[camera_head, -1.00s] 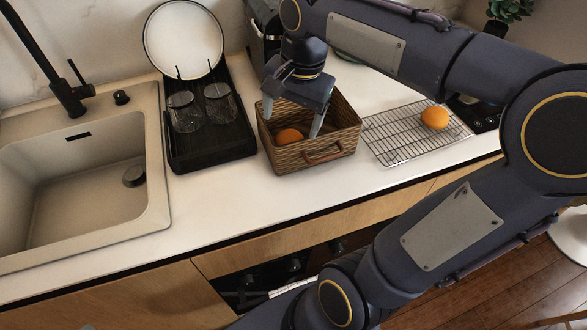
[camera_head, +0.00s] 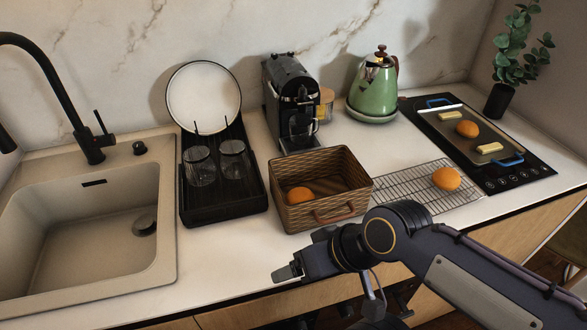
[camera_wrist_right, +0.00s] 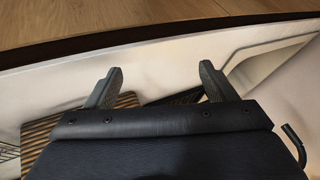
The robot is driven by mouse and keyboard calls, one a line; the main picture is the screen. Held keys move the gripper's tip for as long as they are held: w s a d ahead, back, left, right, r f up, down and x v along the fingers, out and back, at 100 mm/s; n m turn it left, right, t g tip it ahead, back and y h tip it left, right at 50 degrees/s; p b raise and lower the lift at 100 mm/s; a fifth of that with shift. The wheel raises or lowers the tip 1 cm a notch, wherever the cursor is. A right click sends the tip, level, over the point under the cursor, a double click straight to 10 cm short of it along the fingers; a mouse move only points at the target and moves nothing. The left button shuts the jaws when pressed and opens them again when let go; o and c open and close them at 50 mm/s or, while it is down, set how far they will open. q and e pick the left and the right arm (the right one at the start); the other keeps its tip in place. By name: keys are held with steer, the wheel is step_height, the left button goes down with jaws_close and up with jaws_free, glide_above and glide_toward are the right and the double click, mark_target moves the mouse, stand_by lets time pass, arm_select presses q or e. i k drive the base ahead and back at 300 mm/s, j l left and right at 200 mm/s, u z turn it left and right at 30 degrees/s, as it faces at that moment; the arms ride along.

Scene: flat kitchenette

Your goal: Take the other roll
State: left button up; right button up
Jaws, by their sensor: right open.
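One orange-brown roll (camera_head: 299,195) lies inside the wicker basket (camera_head: 290,217), at its left. A second roll (camera_head: 447,179) sits on the wire rack (camera_head: 405,190) right of the basket. A third roll (camera_head: 467,129) lies on a tray on the black hob, between two pale yellow blocks. My right gripper (camera_head: 288,272) is in front of the basket, low over the counter's front edge, apart from every roll. In the right wrist view its two fingers (camera_wrist_right: 160,83) stand apart with nothing between them. My left gripper is out of view.
A black dish rack (camera_head: 225,205) with glasses and a plate stands left of the basket, beside the sink (camera_head: 90,220). A coffee machine (camera_head: 291,100) and a green kettle (camera_head: 374,90) stand behind. The black hob (camera_head: 520,170) is at the right.

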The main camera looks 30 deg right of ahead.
mark_target(446, 179)
steer(key=z, duration=2.3)
steer(key=u, duration=0.45)
steer(key=l+u, duration=0.15)
steer(key=u, duration=0.25)
steer(key=i+l+u, duration=0.1)
steer(key=u, duration=0.35)
steer(key=l+u, duration=0.1)
steer(key=u, duration=0.3)
steer(key=l+u, duration=0.35)
steer(key=k+l+u, duration=0.3)
steer(key=l, duration=0.2)
steer(key=l+u, duration=0.35)
steer(key=k+l, duration=0.15)
steer(key=l, duration=0.15)
steer(key=k+l, duration=0.15)
steer(key=l, duration=0.15)
steer(key=k+l, duration=0.15)
steer(key=l, duration=0.15)
steer(key=u, duration=0.05)
